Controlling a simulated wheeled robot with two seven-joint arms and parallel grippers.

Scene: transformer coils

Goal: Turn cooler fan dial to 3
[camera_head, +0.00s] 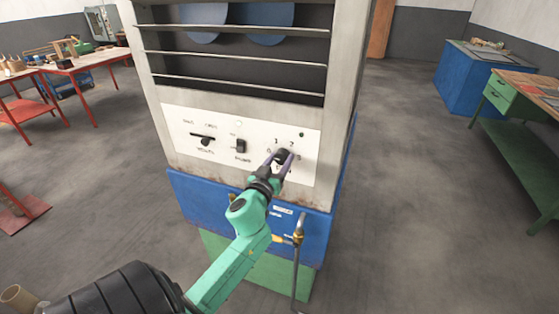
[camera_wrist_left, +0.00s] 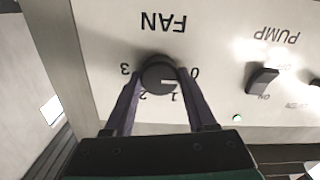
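The cooler's fan dial (camera_wrist_left: 160,76) is a round black knob on a white panel under the word FAN. The wrist view is upside down, with 3 left of the knob, 0 right, and 1 and 2 below. The knob's white mark points right, toward the 0 and 1 side. My left gripper (camera_wrist_left: 163,73) has one finger on each side of the knob, seemingly touching it. My right gripper is not in view.
The pump switch (camera_head: 240,146) and a dark lever (camera_head: 203,138) sit left of the dial on the panel (camera_head: 180,125). A metal pipe with a yellow valve (camera_head: 298,237) stands below, close to my left arm. Red-legged tables are at left; a blue cabinet (camera_head: 475,88) is at right.

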